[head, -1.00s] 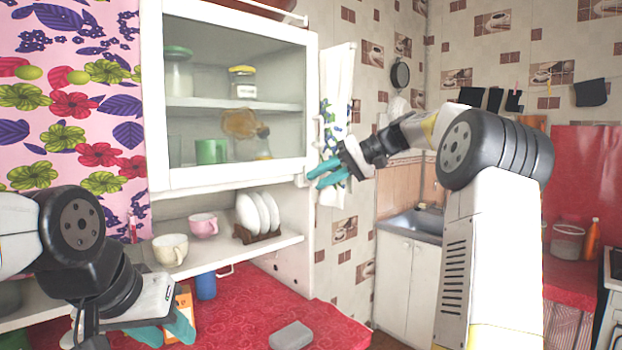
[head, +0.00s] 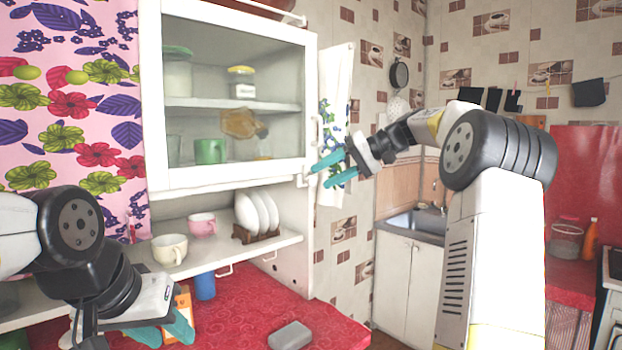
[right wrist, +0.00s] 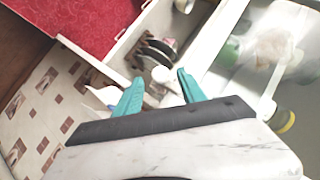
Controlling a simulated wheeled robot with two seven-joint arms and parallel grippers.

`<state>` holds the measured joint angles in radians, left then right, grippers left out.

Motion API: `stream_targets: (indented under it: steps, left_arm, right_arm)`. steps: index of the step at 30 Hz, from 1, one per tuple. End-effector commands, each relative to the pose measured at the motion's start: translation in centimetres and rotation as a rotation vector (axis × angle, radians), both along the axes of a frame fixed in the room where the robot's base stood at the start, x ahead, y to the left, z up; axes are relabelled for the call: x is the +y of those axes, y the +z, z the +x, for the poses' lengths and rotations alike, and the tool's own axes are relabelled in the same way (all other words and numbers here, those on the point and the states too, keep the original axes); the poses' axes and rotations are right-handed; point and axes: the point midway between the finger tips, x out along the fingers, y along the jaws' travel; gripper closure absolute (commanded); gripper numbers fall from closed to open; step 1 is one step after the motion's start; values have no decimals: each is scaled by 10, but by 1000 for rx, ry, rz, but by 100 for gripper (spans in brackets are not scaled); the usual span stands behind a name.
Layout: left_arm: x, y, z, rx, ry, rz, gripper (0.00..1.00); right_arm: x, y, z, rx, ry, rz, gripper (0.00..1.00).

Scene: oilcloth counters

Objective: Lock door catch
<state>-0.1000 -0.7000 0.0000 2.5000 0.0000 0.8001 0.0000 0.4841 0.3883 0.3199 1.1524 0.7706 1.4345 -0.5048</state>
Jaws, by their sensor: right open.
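The white cabinet door (head: 235,177) with a glass pane looks closed in the head view. Its white handle (head: 317,132) is on the right edge. A small white catch (head: 302,181) sits by the door's lower right corner; its exact position is too small to tell. My right gripper (head: 318,177) is open and empty, its teal fingertips just right of the catch. In the right wrist view, the open right gripper (right wrist: 160,78) shows pale parts between its fingers, too blurred to name. My left gripper (head: 173,338) is low at the left, fingers apart, apparently empty.
A shelf below the door holds a cream cup (head: 170,249), a pink cup (head: 202,225) and plates in a rack (head: 257,218). A grey block (head: 290,336) lies on the red counter (head: 240,308). A white towel (head: 336,110) hangs right of the cabinet.

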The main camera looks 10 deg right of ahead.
Motion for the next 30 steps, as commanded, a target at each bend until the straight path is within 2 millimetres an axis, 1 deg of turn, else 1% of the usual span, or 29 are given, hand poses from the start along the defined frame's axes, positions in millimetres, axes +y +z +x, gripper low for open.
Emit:
stream_targets:
  steps: [1, 3, 9, 13, 21, 23, 26, 29, 30]
  left_arm:
    - [0, 0, 0, 0, 0, 0, 64]
    - [0, 0, 0, 0, 0, 0, 64]
    - [0, 0, 0, 0, 0, 0, 64]
    - [0, 0, 0, 0, 0, 0, 64]
    - [0, 0, 0, 0, 0, 0, 64]
    - [0, 0, 0, 0, 0, 0, 64]
    - [0, 0, 0, 0, 0, 0, 64]
    - [0, 0, 0, 0, 0, 0, 64]
    - [0, 0, 0, 0, 0, 0, 64]
  right_arm:
    - [-9, 5, -2, -2, -4, 0, 52]
    - [-19, 11, -6, -2, -4, 0, 52]
    - [-40, 24, -15, -1, -1, 0, 52]
    - [-45, 27, -17, -1, -1, 0, 52]
    - [-45, 27, -17, 0, 0, -1, 52]
    - [-42, 27, -19, 4, -2, -7, 52]
    - [-27, 24, -29, 28, -13, -47, 52]
    - [-1, 15, -52, 71, -47, -132, 52]
    - [9, 9, -65, 90, -68, -174, 52]
